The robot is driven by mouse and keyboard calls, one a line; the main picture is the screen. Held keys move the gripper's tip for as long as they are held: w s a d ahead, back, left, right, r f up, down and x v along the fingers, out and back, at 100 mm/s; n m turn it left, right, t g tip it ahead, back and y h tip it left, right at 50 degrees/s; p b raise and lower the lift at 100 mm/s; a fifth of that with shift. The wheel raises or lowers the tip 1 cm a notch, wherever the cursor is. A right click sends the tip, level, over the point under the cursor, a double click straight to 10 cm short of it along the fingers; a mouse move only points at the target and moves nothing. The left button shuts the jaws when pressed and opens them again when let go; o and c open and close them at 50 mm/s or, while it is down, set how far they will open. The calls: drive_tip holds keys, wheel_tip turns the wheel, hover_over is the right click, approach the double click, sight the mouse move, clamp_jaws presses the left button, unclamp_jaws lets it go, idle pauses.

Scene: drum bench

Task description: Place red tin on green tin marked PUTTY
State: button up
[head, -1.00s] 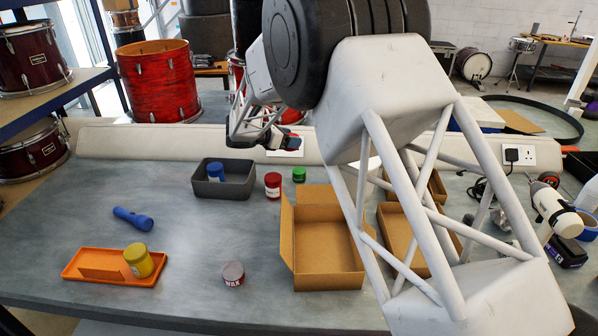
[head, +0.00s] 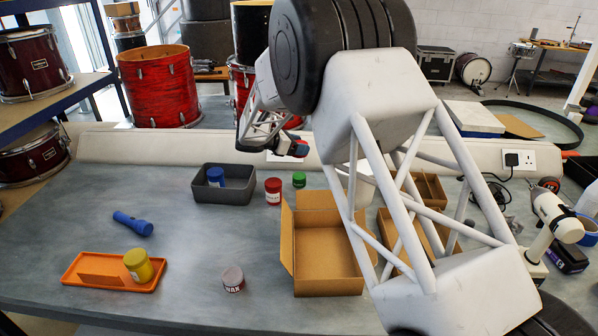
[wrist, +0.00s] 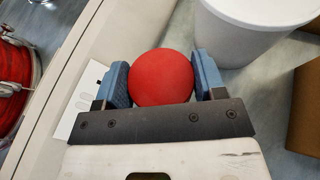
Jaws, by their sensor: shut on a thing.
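My gripper (wrist: 161,82) is shut on a red tin (wrist: 161,78), whose round red top shows between the two blue finger pads in the wrist view. In the head view my gripper (head: 299,148) is small, above the back of the bench near the pale rail. A green tin (head: 299,180) stands on the bench, below my gripper in the picture; I cannot read its label. Another red tin (head: 273,191) with a pale label stands just left of it.
A white tub (wrist: 255,32) is right of my gripper in the wrist view. A dark grey bin (head: 224,193) holding a blue tin, an open cardboard box (head: 327,258), a WAX tin (head: 233,279) and an orange tray (head: 88,268) with a yellow tin stand around. A blue torch (head: 133,223) lies at left.

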sight(299, 176)
drive_tip(key=shift+f, duration=1.95)
drive_tip(key=shift+f, duration=0.1)
drive_tip(key=shift+f, duration=2.4)
drive_tip(key=shift+f, duration=0.1)
drive_tip(key=o, duration=1)
drive_tip(key=shift+c, duration=0.2)
drive_tip(key=v, duration=1.2)
